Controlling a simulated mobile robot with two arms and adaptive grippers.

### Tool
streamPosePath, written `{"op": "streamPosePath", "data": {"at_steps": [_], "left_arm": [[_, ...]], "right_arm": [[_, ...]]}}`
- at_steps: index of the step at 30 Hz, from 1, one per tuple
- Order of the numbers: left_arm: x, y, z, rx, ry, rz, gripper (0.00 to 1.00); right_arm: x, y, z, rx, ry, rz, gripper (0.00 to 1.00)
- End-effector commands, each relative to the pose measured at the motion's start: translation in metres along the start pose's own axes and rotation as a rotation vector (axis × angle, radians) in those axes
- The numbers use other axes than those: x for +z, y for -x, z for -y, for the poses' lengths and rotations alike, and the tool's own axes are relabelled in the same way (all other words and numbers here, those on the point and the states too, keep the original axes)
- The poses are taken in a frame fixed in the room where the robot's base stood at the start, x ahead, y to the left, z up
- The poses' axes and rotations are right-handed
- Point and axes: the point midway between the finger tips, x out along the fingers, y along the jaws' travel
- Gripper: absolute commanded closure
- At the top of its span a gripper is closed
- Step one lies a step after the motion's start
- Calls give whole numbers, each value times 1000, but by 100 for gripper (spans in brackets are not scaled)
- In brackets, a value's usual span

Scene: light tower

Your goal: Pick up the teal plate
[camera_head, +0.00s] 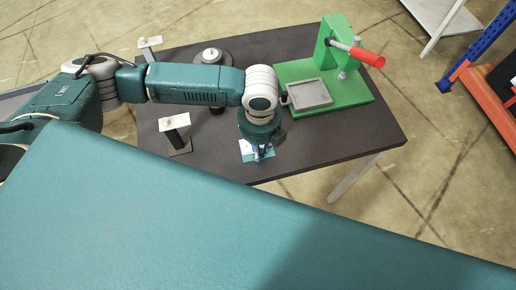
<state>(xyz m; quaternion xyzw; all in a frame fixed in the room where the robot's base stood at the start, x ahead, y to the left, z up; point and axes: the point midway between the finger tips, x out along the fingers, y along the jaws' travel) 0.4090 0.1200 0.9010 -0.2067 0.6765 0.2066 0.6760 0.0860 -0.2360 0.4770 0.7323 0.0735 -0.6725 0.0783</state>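A small flat teal plate (249,158) with a white patch lies at the front edge area of the dark table (345,135), partly hidden by my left gripper. My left gripper (262,153) points down right over the plate, with its fingertips at or just above it. The fingers are small and partly covered by the wrist, so I cannot tell whether they are open or shut, or whether they touch the plate. My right gripper is not in view.
A green press (334,50) with a red handle (367,57) and a grey square tray (310,95) stands right of the gripper. A small stand (176,127) is left of it. A round grey fixture (211,56) is behind my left arm. The table's right front part is clear.

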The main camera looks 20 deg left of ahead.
Motion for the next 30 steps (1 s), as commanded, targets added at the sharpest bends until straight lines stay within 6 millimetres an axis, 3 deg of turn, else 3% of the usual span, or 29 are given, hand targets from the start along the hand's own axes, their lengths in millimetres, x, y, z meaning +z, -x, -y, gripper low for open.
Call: {"op": "streamPosePath", "data": {"at_steps": [2, 17, 23, 30], "left_arm": [[0, 0, 0, 0, 0, 1, 100], [1, 11, 1, -4, 1, 2, 100], [2, 44, 2, -6, 0, 5, 100], [2, 114, 2, -7, -1, 7, 100]], "right_arm": [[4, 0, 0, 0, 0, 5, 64], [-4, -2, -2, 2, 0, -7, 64], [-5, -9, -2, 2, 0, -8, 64], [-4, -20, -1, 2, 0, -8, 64]]}}
